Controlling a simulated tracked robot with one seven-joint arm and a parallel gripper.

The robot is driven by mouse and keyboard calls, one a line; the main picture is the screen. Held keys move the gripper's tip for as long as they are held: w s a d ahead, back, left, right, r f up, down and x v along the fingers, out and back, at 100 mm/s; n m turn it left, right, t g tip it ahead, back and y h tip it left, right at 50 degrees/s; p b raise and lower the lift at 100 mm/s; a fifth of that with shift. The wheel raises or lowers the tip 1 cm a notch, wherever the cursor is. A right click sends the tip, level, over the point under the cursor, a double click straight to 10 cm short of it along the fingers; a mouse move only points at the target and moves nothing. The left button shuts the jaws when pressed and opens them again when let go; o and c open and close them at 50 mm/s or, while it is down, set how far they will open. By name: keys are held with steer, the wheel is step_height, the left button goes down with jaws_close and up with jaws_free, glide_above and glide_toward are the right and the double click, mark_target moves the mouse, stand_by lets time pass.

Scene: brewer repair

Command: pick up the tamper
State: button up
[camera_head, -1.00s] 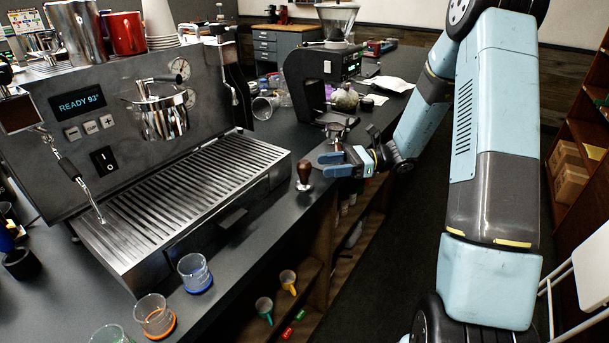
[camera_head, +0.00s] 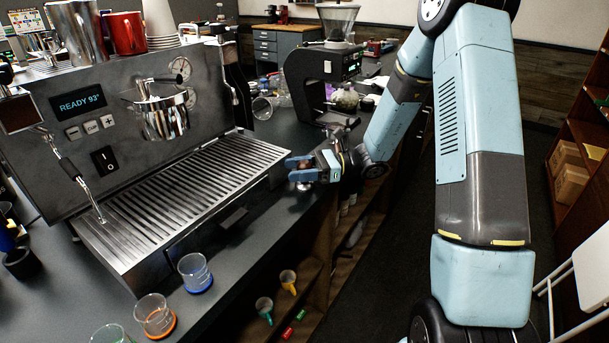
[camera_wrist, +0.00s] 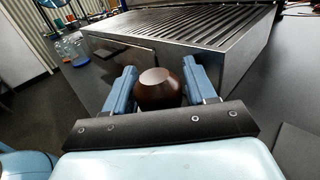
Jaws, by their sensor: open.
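The tamper (camera_wrist: 158,86) has a rounded dark brown handle. In the wrist view its handle sits between the two open blue fingers of my gripper (camera_wrist: 160,88), with a small gap on each side. In the head view my gripper (camera_head: 300,169) is at the counter's edge, right of the espresso machine's drip tray, and its fingers lie around the tamper. There the fingers mostly cover the handle, and the tamper's metal base (camera_head: 304,186) shows just below them, standing on the counter.
The espresso machine (camera_head: 108,97) with its slatted drip tray (camera_head: 190,186) stands close left of my gripper. A black grinder (camera_head: 318,84) stands behind it. Several small glasses (camera_head: 194,272) stand at the front left. Shelves lie below the counter edge.

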steer(key=shift+c, duration=0.5)
steer(key=c, duration=0.9)
